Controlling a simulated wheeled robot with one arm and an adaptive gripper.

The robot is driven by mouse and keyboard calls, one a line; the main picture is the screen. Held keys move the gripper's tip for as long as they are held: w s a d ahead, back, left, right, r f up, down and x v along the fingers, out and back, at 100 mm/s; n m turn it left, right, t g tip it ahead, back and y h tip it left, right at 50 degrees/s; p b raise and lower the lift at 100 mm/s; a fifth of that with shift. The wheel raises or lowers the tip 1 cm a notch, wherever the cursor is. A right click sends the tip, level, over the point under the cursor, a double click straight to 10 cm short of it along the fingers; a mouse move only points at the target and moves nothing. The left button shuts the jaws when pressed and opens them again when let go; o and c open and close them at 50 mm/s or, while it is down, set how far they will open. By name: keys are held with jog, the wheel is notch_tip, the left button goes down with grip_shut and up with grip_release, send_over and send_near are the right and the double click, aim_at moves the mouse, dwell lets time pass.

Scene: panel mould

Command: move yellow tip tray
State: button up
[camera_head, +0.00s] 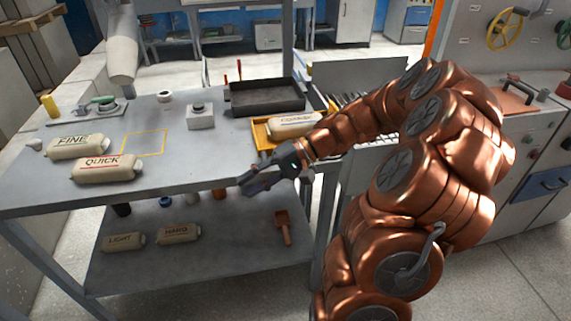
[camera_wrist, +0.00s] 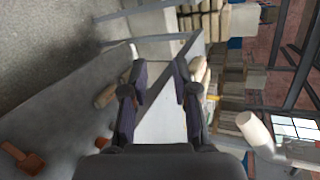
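The yellow tip tray (camera_head: 261,137) sits at the right end of the grey table top (camera_head: 190,172) in the head view. A cream bag with a dark label (camera_head: 294,124) lies in it, and my arm hides part of its front and right side. My gripper (camera_head: 251,183) is in front of the tray, near the table's front edge, apart from it. In the wrist view my gripper (camera_wrist: 160,76) has its two fingers spread, with nothing between them. I cannot make out the tray in the wrist view. A yellow square outline (camera_head: 144,142) is marked on the table, left of the tray.
The FINE bag (camera_head: 77,147) and QUICK bag (camera_head: 107,168) lie left of the outline. A grey box (camera_head: 201,117) and a dark tray (camera_head: 264,97) stand behind. The lower shelf holds the LIGHT bag (camera_head: 123,242), HARD bag (camera_head: 179,234) and a brown scoop (camera_head: 283,228).

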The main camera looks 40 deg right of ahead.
jog(key=w+d+f+m+t, duration=0.1)
jog(key=d+f+m+t, duration=0.15)
jog(key=d, duration=0.35)
jog(key=w+d+f+m+t+b, duration=0.1)
jog(key=d+t, duration=0.3)
jog(key=d, duration=0.3)
jog(key=w+d+f+m+t, duration=0.1)
jog(key=d+f+m+t, duration=0.15)
jog(key=d, duration=0.35)
jog(key=shift+h, duration=0.4)
jog(key=shift+r+p+x, duration=0.2)
jog(key=shift+p+x, duration=0.25)
jog(key=shift+x, duration=2.8)
jog(key=shift+c, duration=0.4)
grip_shut()
